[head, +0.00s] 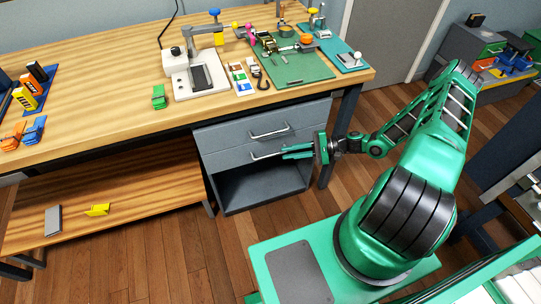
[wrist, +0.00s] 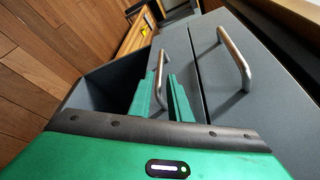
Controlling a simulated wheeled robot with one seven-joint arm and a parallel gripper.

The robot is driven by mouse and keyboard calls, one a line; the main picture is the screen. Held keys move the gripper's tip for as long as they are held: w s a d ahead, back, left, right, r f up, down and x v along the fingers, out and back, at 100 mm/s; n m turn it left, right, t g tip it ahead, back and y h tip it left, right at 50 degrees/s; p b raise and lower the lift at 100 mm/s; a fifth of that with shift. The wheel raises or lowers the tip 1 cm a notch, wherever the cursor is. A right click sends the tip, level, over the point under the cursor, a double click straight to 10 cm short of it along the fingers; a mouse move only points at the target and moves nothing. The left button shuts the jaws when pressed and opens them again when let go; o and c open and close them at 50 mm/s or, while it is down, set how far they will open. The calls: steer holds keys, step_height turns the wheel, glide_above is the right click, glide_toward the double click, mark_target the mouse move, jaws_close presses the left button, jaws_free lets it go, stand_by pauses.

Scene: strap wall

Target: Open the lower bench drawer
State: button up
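The grey drawer unit under the bench has an upper drawer (head: 240,132) and a lower drawer (head: 225,158), each with a silver bar handle. Both fronts look flush and shut. My gripper (head: 284,152) is at the right end of the lower handle (head: 262,156), its green fingers pointing left. In the wrist view, the lower handle (wrist: 160,66) shows between the two fingertips (wrist: 160,80), with narrow gaps seeming to remain on either side. The fingers look open around the bar, not clamped. The upper handle (wrist: 236,58) is to the right there, clear of the fingers.
Below the lower drawer is a dark open compartment (head: 262,187), also at left in the wrist view (wrist: 98,88). The bench leg (head: 345,115) stands just right of the unit. Tools and a green mat (head: 300,68) lie on the benchtop. Wooden floor in front is clear.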

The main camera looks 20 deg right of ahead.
mark_target(270, 155)
steer(key=x, duration=0.8)
